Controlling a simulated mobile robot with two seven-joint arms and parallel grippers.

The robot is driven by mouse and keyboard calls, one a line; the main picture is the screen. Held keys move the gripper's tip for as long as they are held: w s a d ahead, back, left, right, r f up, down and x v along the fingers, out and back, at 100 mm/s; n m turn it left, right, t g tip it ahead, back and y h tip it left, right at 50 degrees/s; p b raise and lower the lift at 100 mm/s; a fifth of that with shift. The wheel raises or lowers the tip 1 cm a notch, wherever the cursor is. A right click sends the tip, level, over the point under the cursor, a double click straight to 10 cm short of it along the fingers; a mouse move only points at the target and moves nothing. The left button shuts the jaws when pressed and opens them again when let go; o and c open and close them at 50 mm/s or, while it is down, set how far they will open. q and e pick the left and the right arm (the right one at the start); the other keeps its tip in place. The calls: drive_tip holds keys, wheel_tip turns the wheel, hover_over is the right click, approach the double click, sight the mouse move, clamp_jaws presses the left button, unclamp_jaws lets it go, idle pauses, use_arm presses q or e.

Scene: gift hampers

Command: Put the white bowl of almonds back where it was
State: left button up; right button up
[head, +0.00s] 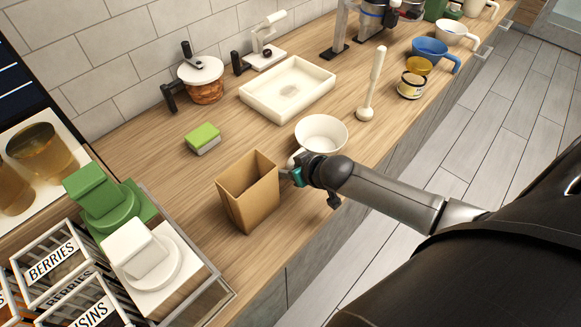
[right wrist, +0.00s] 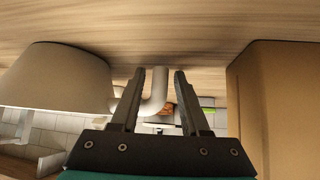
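A white bowl (head: 321,131) stands upright on the wooden counter, and its inside looks plain white; I see no almonds in it. In the right wrist view the white bowl (right wrist: 50,80) is at the left, with its curved handle (right wrist: 157,92) between my fingers. My right gripper (head: 292,174) is beside the bowl's near side, close to a tan open box. In the right wrist view my right gripper (right wrist: 158,100) is open, with gaps beside the handle. Another white bowl (head: 452,33) stands far back; its contents are too small to tell. My left gripper is out of view.
The tan box (head: 249,192) stands just left of my right gripper. A white tray (head: 288,88), a green-topped sponge (head: 203,138), a white pestle-like tool (head: 372,90) and a blue bowl (head: 432,52) are on the counter. The labelled crates (head: 50,260) are at lower left.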

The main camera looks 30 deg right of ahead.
drive_tip(key=shift+o, duration=0.3)
drive_tip(key=shift+r, duration=0.15)
drive_tip(key=shift+s+r, duration=0.15)
drive_tip(key=p+v, duration=0.3)
drive_tip(key=v, duration=0.8)
drive_tip(key=shift+s+r, duration=0.2)
